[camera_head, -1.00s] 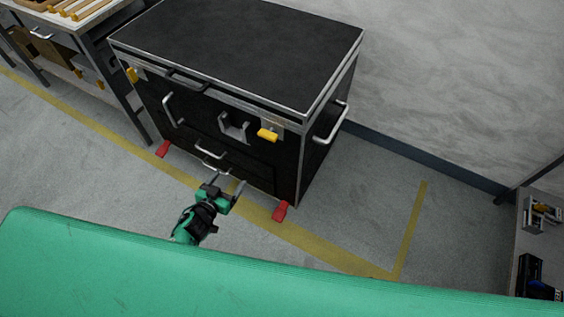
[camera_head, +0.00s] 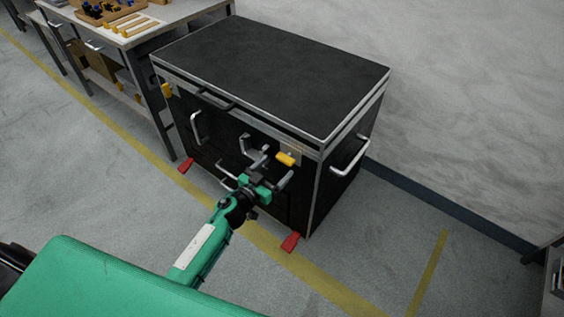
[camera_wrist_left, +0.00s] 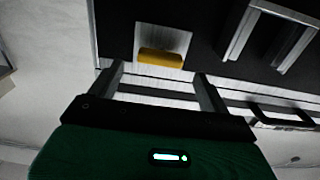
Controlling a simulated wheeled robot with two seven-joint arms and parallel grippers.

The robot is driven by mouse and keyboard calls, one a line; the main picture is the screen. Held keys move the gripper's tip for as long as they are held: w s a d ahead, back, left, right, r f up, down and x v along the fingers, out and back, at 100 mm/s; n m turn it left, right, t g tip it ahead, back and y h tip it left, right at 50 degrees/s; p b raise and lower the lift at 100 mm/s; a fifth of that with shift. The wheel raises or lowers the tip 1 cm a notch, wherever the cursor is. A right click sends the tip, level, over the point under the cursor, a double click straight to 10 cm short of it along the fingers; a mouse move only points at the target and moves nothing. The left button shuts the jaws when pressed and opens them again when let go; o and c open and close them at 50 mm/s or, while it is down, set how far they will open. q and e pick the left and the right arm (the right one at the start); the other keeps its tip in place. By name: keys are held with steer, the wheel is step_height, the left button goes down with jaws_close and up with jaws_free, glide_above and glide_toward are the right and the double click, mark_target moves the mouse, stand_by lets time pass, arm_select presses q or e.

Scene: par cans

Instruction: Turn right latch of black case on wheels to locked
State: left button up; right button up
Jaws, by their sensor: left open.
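The black case on wheels (camera_head: 270,75) stands on the floor with its lid closed and its front facing me. Its right latch is a yellow handle (camera_head: 286,159) on a pale plate, lying about level near the front's right upper edge. In the left wrist view the yellow latch (camera_wrist_left: 160,59) lies level just beyond the fingertips. A left yellow latch (camera_head: 167,91) hangs upright at the case's left. My left gripper (camera_head: 272,168) is open and empty, in front of the case just below the right latch, with no contact visible. My right gripper is not in view.
Silver handles (camera_head: 196,128) stick out from the case's front, and another handle (camera_head: 350,156) is on its right side. Red wheel pedals (camera_head: 291,242) sit at its base. A workbench (camera_head: 130,30) stands at left.

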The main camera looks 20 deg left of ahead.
mark_target(283, 161)
arm_select(q)
steer(key=shift+x, duration=2.1)
steer(key=c, duration=1)
